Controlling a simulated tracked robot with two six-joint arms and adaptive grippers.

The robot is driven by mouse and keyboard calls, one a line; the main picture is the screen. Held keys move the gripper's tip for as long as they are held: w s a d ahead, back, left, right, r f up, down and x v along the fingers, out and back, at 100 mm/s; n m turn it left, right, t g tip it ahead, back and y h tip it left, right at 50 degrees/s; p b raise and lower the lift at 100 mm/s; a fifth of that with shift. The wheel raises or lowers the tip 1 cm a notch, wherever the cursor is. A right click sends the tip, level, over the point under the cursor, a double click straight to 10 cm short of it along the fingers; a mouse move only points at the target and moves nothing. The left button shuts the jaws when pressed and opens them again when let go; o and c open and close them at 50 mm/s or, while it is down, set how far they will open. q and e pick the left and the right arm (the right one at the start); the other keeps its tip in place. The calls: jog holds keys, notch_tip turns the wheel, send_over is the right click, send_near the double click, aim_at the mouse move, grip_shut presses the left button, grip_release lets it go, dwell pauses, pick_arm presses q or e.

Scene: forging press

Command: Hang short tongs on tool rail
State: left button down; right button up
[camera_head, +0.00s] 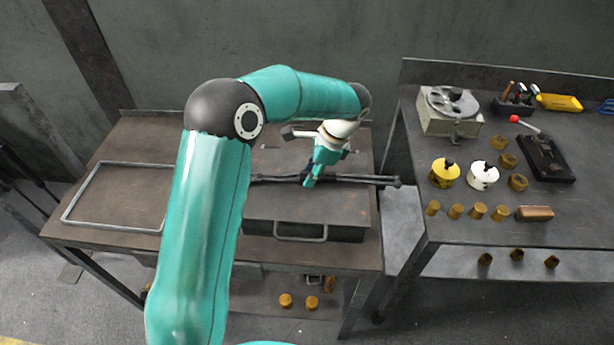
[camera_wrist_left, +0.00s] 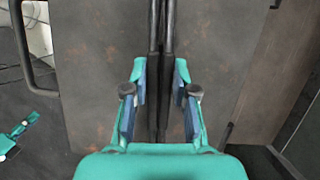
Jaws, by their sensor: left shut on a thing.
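The short tongs (camera_head: 371,179) are long, dark and thin. In the head view they lie level across the top of a dark box on the left bench, on it or just above; I cannot tell which. My left gripper (camera_head: 310,181) points down at them and is shut on their middle. In the left wrist view the two dark bars of the tongs (camera_wrist_left: 161,40) run between the fingers of the left gripper (camera_wrist_left: 160,80). A small teal part at the left edge there seems to be my right gripper (camera_wrist_left: 22,130); its jaws are unclear. I cannot make out the tool rail for certain.
The dark box (camera_head: 300,208) has a front handle. An empty grey frame (camera_head: 113,163) lies on the bench (camera_head: 140,135) to its left. A dark rack (camera_head: 22,170) with long tools stands at the far left. The right table (camera_head: 480,232) holds several small parts.

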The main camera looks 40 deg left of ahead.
pick_arm(q)
jog(key=shift+w+a+r+p, duration=0.15)
jog(key=shift+a+r+p, duration=0.15)
jog(key=shift+p, duration=0.3)
jog(key=r+p, duration=0.3)
jog(key=r, duration=0.1)
jog(key=r+p, duration=0.4)
jog(key=r, duration=0.1)
jog(key=shift+d, duration=0.2)
jog(key=shift+f, duration=0.1)
jog(key=shift+s+d, duration=0.15)
jog(key=shift+s, duration=0.1)
jog(key=s+d+r+b, duration=0.1)
jog(key=s+d+r, duration=0.1)
jog(key=s+d, duration=0.6)
jog(key=s+d+r+b, duration=0.1)
jog(key=s+d+r, duration=0.2)
jog(key=s+d, duration=0.5)
jog(key=s, duration=1)
jog(key=shift+s+d+b, duration=0.2)
jog(key=shift+s+b, duration=0.1)
jog(key=shift+s, duration=0.1)
